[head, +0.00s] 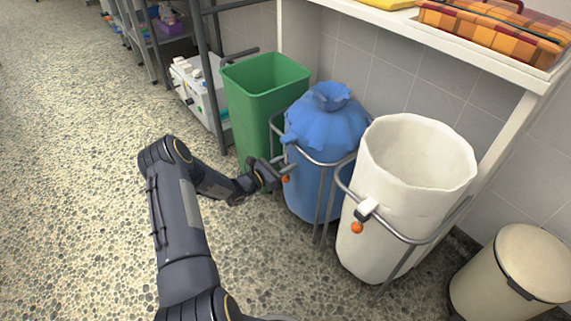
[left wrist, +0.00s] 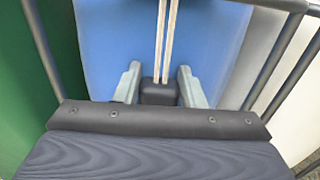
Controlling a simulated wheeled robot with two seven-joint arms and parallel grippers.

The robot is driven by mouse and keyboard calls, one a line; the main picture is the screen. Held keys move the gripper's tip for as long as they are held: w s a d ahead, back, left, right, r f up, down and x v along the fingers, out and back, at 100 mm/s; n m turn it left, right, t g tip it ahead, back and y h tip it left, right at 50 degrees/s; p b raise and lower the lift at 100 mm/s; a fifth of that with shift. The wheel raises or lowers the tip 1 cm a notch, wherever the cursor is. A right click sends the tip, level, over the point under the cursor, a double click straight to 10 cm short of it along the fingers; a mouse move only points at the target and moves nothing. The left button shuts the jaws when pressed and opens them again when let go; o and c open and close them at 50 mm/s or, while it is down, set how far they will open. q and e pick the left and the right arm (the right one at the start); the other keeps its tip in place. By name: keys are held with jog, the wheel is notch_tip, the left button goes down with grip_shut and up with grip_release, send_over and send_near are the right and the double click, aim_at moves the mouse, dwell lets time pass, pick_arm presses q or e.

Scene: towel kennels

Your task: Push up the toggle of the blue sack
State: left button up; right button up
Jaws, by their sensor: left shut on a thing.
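The blue sack (head: 322,130) hangs in a metal frame between a green bin and a white sack. Its top is gathered and bunched together. My left gripper (head: 284,169) is at the sack's left front side. In the left wrist view its two fingers (left wrist: 158,88) are shut on a dark toggle (left wrist: 158,93), with one finger on each side. Two pale cords (left wrist: 165,40) run from the toggle toward the top of that view, in front of the blue cloth. An orange cord end (head: 286,179) shows just below the fingers. My right gripper is not in view.
The green bin (head: 262,85) stands at the left, close to my gripper. A beige pedal bin (head: 520,270) is at the far right. A white shelf edge overhangs behind.

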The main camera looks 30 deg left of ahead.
aim_at(285, 145)
pick_arm(q)
grip_shut()
notch_tip(285, 145, up, 9)
jog(key=p, duration=0.5)
jog(key=shift+f+p, duration=0.2)
jog(key=shift+p, duration=0.2)
jog(key=shift+f, duration=0.1)
jog(key=o, duration=1.1)
grip_release()
jog(key=shift+c, duration=0.2)
jog(key=shift+s, duration=0.1)
jog(key=p+v, duration=0.2)
jog(key=v, duration=0.5)
jog(key=shift+s+a, duration=0.15)
jog(key=shift+s, duration=0.15)
